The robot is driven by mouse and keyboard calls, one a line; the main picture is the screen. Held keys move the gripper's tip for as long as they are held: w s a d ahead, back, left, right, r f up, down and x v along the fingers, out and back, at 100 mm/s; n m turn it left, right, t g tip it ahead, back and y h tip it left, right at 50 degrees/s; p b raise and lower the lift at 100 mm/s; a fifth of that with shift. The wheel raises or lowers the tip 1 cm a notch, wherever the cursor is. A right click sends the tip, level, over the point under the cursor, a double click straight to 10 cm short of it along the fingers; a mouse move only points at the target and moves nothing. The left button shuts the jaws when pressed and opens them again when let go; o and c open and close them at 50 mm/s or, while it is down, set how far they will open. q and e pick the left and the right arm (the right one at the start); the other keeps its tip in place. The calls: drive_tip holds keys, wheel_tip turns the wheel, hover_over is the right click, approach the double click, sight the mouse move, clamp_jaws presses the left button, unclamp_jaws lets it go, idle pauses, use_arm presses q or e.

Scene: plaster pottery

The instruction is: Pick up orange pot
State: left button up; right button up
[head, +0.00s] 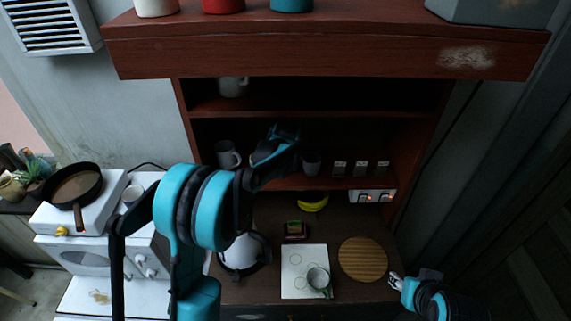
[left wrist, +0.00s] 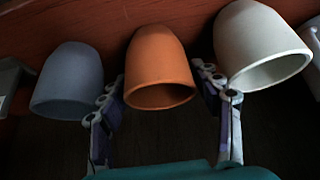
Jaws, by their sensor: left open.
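The orange pot (left wrist: 158,68) is in the middle of the left wrist view, with its open mouth toward the camera. My left gripper (left wrist: 160,78) is open, one finger on each side of the orange pot; I cannot tell whether they touch it. A blue-grey pot (left wrist: 68,82) is close on the left and a white pot (left wrist: 262,48) close on the right, beside the fingers. In the head view my left gripper (head: 277,147) reaches into the shelf, and the orange pot is hidden behind it. My right gripper (head: 396,282) is low at the right, by the counter edge.
A mug (head: 227,154) and a small cup (head: 311,161) stand on the same shelf. Below, the counter holds a kettle (head: 243,252), bananas (head: 313,203), a white board (head: 297,262) with a mug (head: 319,278), and a round wooden board (head: 362,259). A shelf panel (head: 320,103) lies above.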

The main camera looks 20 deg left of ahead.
use_arm(q)
drive_tip(key=shift+x, duration=1.1)
drive_tip(key=shift+s+r, duration=0.1)
drive_tip(key=shift+c, duration=0.9)
drive_tip(key=c, duration=0.9)
drive_tip(key=shift+o, duration=0.2)
drive_tip(key=shift+r, duration=0.15)
